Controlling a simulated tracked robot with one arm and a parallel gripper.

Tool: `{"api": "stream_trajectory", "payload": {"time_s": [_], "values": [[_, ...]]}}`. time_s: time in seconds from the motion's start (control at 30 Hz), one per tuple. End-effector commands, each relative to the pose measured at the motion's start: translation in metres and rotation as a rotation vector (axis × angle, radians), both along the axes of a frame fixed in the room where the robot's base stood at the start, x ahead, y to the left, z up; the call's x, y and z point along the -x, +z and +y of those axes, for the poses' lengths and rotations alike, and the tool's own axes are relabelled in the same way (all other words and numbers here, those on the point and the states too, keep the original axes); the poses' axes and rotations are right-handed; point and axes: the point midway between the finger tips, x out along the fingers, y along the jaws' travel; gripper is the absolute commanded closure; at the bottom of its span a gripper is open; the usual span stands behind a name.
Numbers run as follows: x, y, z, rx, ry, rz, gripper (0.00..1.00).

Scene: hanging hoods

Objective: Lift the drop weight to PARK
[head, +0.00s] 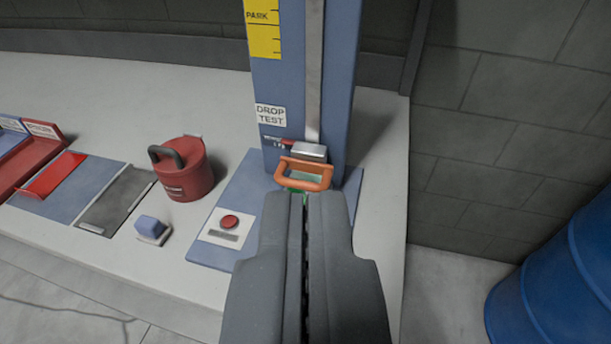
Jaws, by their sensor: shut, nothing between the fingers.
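The drop weight (309,153) is a small silver block low on the metal rail of a blue column (273,90) labelled DROP TEST. An orange handle (304,173) sits at its front. A yellow scale (262,28) marked PARK is high on the column, well above the weight. My gripper (305,198) is shut and empty, its tips just below the handle in the picture. I cannot tell whether they touch it. A bit of green shows behind the tips; the rest there is hidden.
A red button (229,222) is on the blue base plate, left of my gripper. A red canister (184,168), a small blue block (151,228) and a red tray (54,176) are further left. A blue barrel (562,270) stands at lower right by the wall.

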Motion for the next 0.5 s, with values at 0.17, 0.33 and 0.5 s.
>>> {"api": "stream_trajectory", "payload": {"time_s": [0.17, 0.33, 0.5], "values": [[0.000, 0.000, 0.000, 0.000, 0.000, 0.000, 0.97], [-0.016, -0.005, 0.010, 0.030, 0.017, 0.013, 0.67], [-0.076, -0.037, 0.045, 0.165, 0.077, 0.058, 0.67]]}}
